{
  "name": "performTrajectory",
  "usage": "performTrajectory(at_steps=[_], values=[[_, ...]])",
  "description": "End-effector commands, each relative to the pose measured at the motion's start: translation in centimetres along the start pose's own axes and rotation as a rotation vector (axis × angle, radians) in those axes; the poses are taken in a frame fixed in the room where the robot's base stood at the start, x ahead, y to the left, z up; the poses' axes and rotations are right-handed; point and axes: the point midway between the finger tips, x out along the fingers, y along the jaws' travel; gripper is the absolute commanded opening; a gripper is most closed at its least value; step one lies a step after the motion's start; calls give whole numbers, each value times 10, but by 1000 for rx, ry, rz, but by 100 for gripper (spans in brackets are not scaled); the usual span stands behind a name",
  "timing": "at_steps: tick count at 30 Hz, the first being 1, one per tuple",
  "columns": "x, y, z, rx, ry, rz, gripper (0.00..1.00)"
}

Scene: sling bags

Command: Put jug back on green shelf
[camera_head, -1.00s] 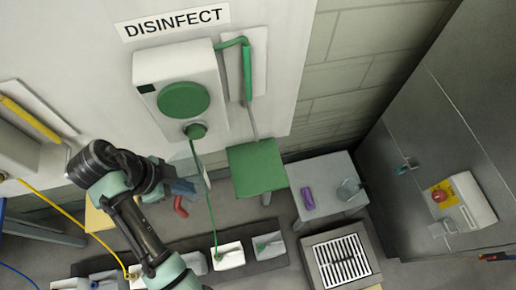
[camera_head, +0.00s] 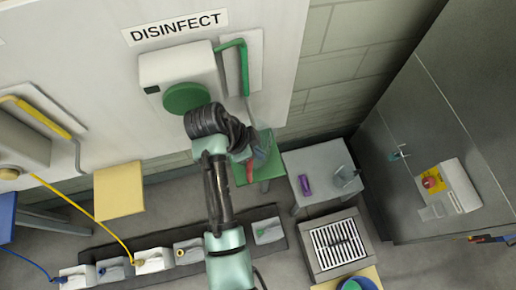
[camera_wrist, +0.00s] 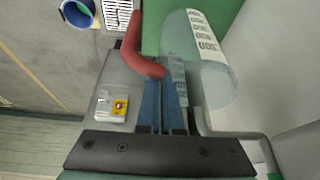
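The jug (camera_wrist: 205,75) is clear, with measuring marks and a red handle. In the wrist view it lies at the upper middle, tilted in the picture, in front of the green shelf (camera_wrist: 155,25). My gripper (camera_wrist: 165,88) has its blue fingers close together at the red handle and appears shut on it. In the head view my gripper (camera_head: 243,156) is over the green shelf (camera_head: 265,172), with the red handle (camera_head: 258,158) beside it. My arm and gripper hide part of the shelf. I cannot tell whether the jug touches the shelf.
A grey table (camera_head: 322,165) right of the shelf holds a purple object (camera_head: 304,185) and a clear vessel (camera_head: 345,177). A floor grate (camera_head: 340,244) lies in front. The wall dispenser (camera_head: 178,65) is just above my arm. A yellow shelf (camera_head: 119,188) is left.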

Motion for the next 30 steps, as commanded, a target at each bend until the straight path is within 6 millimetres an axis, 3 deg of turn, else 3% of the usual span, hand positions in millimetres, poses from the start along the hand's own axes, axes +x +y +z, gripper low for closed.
performTrajectory(at_steps=[1, 6, 16, 22, 30], values=[[1, 0, -6, 0, -1, 4, 0], [14, 0, 2, -1, 0, 1, 0], [18, 0, 4, 0, 0, -1, 0], [17, 0, 4, -1, 0, 0, 33], [16, 0, 3, -1, 0, 0, 33]])
